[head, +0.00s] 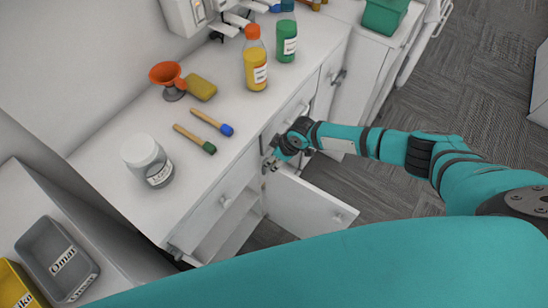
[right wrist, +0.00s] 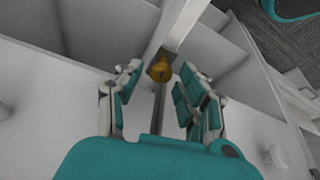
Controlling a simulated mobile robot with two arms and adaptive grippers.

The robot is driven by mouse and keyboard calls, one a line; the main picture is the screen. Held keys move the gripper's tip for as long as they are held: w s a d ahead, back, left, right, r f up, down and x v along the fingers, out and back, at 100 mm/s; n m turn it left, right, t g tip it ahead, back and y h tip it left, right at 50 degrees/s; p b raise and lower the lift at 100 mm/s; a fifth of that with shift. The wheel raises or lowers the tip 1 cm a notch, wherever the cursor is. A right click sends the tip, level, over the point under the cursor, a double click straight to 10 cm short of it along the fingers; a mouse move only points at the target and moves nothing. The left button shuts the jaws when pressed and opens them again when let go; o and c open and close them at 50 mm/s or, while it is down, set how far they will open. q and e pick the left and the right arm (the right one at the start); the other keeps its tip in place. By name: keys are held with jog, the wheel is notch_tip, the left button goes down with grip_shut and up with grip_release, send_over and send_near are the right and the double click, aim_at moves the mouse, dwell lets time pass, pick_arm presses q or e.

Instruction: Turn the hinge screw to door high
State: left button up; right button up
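My right gripper (right wrist: 161,72) is open, with one finger on each side of the screw and a gap visible on both sides. In the head view my right gripper (head: 270,164) is at the cabinet front, near the top of the open white door (head: 312,205). The screw cannot be made out in the head view. My left gripper is not in view.
The white counter (head: 130,120) holds a lidded jar (head: 148,160), two brushes (head: 203,130), a funnel (head: 168,78), a sponge (head: 200,87) and bottles (head: 255,60). Grey and yellow bins (head: 57,260) sit lower left. Carpet floor (head: 480,100) is open at the right.

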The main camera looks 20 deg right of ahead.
jog(key=shift+o, duration=0.3)
jog(key=v, duration=1.2)
